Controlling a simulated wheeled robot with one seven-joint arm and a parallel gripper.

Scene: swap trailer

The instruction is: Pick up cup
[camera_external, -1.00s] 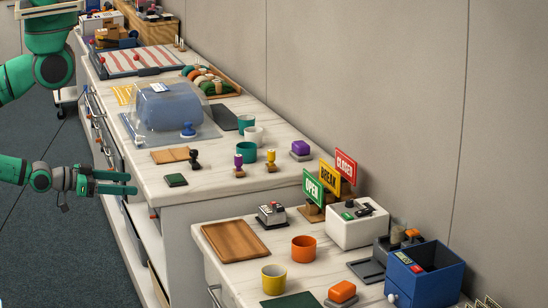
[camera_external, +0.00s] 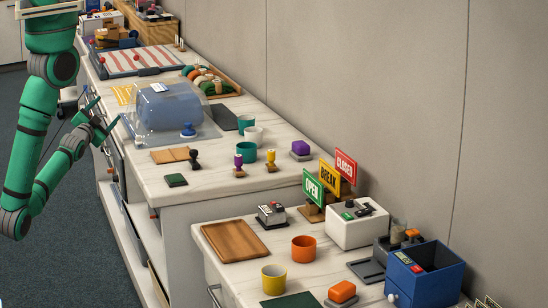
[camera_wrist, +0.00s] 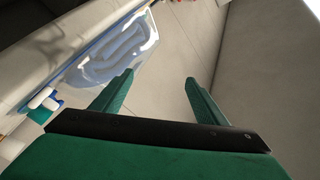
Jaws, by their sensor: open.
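Several cups stand on the counters in the external view. A teal cup (camera_external: 246,122), a white cup (camera_external: 253,135) and another teal cup (camera_external: 246,151) stand close together on the farther counter. An orange cup (camera_external: 304,248) and a yellow cup (camera_external: 274,278) stand on the nearer, lower counter. The frames do not show which cup is meant. My gripper (camera_external: 103,112) is raised beside the left edge of the farther counter, away from all cups. In the wrist view my gripper (camera_wrist: 158,85) is open with nothing between its fingers.
A clear domed cover (camera_external: 168,105) with a blue thing inside sits left of the teal cups. Stamps (camera_external: 239,165), an open/break/closed sign set (camera_external: 330,181), a wooden tray (camera_external: 234,241) and a blue box (camera_external: 427,272) stand around the cups.

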